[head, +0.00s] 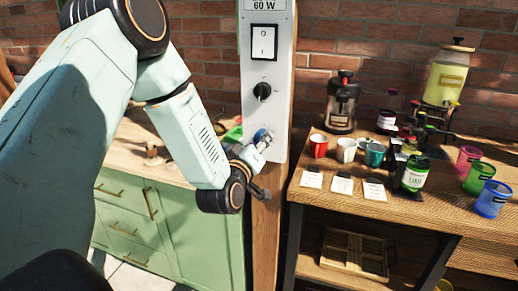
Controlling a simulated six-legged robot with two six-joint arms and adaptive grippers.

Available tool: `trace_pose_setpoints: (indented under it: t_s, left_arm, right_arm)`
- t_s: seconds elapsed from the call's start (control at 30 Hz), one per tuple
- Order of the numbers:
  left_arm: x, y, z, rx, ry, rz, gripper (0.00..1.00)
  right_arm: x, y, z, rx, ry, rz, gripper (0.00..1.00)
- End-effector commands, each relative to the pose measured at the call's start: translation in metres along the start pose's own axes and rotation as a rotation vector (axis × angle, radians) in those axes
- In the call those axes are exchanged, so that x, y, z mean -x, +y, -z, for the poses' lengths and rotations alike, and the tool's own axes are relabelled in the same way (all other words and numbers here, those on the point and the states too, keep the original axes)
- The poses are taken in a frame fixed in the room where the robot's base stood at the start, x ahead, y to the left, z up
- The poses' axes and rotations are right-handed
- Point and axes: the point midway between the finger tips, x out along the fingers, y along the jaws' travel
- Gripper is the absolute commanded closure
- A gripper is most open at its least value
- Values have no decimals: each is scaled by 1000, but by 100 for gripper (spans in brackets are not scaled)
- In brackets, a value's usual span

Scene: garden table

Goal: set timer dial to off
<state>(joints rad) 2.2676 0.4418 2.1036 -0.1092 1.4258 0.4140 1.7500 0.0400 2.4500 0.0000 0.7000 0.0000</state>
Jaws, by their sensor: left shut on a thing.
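A tall white control panel (285,100) stands on a wooden post. It carries a white rocker switch (263,42) at the top and a black pointer knob (262,91) below it. A blue dial (262,136) sits low on the panel, mostly hidden by my left gripper (257,147). My left gripper comes in from the left and is shut on this blue dial. The dial markings are too small or covered, so its setting cannot be read. My right gripper is not in view.
On the right, a wooden table (437,190) holds a red cup (318,146), a white cup (346,149), a teal cup (374,154), jars, small cards and a drink dispenser (446,78). A green cabinet (175,225) stands behind my left arm.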

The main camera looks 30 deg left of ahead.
Motion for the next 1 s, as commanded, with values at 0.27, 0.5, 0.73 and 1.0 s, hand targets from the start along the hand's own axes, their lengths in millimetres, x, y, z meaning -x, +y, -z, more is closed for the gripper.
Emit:
trace_pose_setpoints:
  t_s: [0.27, 0.5, 0.73, 1.0]
  left_arm:
    - [-1, 0, 0, 188, 4, -1, 94]
    - [0, 1, 1, 277, 3, -1, 94]
    - [0, 1, 1, 308, 2, -1, 94]
    - [0, 1, 1, 311, 2, 0, 94]
  right_arm:
    - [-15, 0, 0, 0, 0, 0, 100]
    - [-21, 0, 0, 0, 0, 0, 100]
    - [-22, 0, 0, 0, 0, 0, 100]
    - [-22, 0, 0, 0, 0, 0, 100]
